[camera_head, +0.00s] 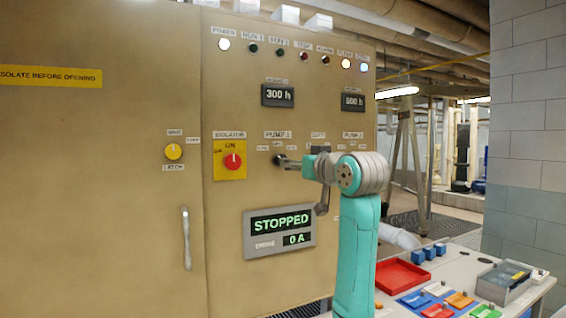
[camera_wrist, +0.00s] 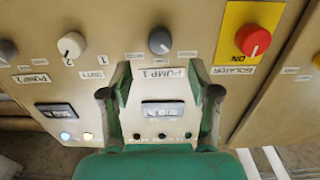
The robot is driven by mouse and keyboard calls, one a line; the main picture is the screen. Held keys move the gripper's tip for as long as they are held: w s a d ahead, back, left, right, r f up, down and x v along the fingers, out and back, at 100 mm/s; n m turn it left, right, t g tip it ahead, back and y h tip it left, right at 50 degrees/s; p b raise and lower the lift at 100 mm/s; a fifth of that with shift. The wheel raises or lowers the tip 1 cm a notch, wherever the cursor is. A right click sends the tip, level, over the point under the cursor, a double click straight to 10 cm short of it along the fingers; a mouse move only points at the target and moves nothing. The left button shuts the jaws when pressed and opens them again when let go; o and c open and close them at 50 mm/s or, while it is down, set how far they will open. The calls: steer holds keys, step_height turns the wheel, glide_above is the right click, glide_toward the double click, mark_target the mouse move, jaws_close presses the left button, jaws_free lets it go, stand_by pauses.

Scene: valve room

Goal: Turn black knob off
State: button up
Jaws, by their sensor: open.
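A black knob (camera_wrist: 160,40) sits on the tan cabinet above the PUMP 1 label in the upside-down wrist view. In the head view the black knob (camera_head: 279,160) shows at the end of my gripper (camera_head: 291,164), below the PUMP 1 label. My gripper (camera_wrist: 159,67) is open, with one finger on each side of the knob's line in the wrist view. The fingers look empty. I cannot tell whether they touch the knob. A second black knob (camera_wrist: 7,50) is near the PUMP 2 label; my arm hides it in the head view.
A red isolator knob (camera_head: 232,161) on a yellow plate (camera_wrist: 237,15) is close beside. A grey DUTY knob (camera_wrist: 72,45) lies on the other side. A display (camera_head: 280,229) reads STOPPED, 0 A. A red tray (camera_head: 402,264) stands on the table at lower right.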

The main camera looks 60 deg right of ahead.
steer(key=x, duration=0.8)
steer(key=shift+a, duration=0.1)
steer(key=c, duration=1.2)
